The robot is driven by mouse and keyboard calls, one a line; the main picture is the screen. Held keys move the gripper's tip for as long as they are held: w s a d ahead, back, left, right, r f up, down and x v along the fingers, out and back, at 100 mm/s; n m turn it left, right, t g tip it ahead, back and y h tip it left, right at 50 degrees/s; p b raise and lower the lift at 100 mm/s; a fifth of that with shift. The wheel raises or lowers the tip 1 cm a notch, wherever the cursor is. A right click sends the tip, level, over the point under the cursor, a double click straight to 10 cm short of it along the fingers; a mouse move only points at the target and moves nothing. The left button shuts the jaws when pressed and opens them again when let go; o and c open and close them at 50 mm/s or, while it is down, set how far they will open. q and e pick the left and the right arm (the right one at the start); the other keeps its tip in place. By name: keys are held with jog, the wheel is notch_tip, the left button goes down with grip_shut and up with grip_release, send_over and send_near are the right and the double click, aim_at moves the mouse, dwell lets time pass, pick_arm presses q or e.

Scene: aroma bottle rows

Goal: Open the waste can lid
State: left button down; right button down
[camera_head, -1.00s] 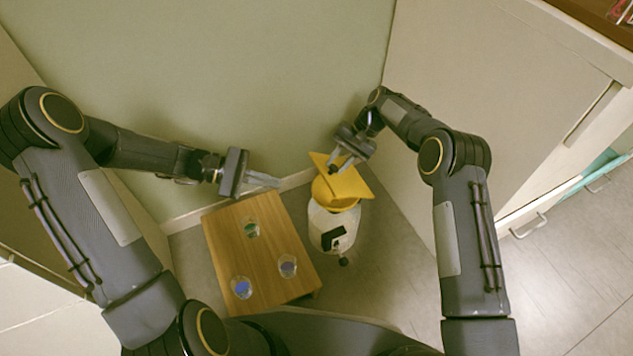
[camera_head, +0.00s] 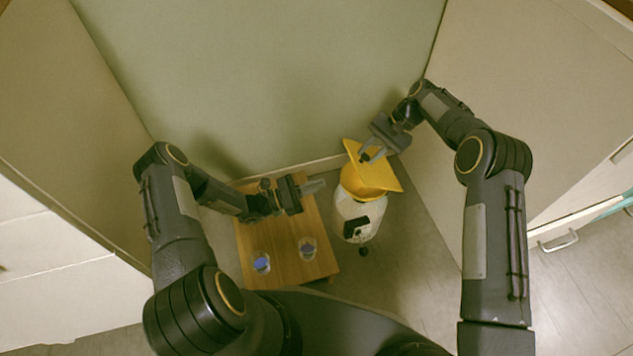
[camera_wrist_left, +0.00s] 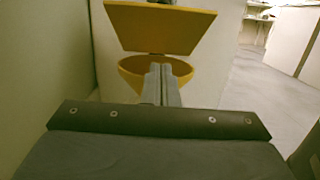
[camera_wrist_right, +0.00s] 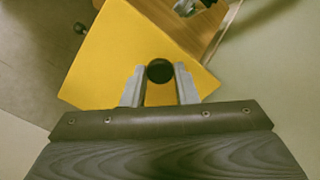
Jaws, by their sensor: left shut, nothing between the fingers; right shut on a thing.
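The waste can (camera_head: 357,214) is white with a yellow top and stands on the floor right of the wooden table. Its yellow lid (camera_head: 376,178) is tilted up. In the left wrist view the lid (camera_wrist_left: 155,28) stands above the round yellow rim (camera_wrist_left: 128,77), with a gap between them. My right gripper (camera_head: 368,156) is shut on the lid's black knob (camera_wrist_right: 160,70). My left gripper (camera_head: 322,186) is shut and empty, just left of the can top. Its fingertips (camera_wrist_left: 161,68) appear in front of the rim; contact cannot be told.
The low wooden table (camera_head: 288,268) holds clear cups with blue (camera_head: 261,263) and purplish (camera_head: 307,248) contents, below my left arm. Walls close in behind and at both sides. A cabinet with a handle (camera_head: 558,241) is at the right. Some floor in front of the can is clear.

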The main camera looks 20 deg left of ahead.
pick_arm(q)
jog(key=w+d+r, duration=0.1)
jog(key=d, duration=0.1)
jog(key=w+d+r, duration=0.1)
jog(key=w+d, duration=0.1)
jog(key=w+d+r, duration=0.1)
jog(key=d, duration=0.2)
jog(key=shift+w+r, duration=0.3)
jog(key=shift+w, duration=0.05)
jog(key=shift+w+d+r, duration=0.2)
jog(key=shift+d+r, duration=0.1)
jog(key=shift+r, duration=0.15)
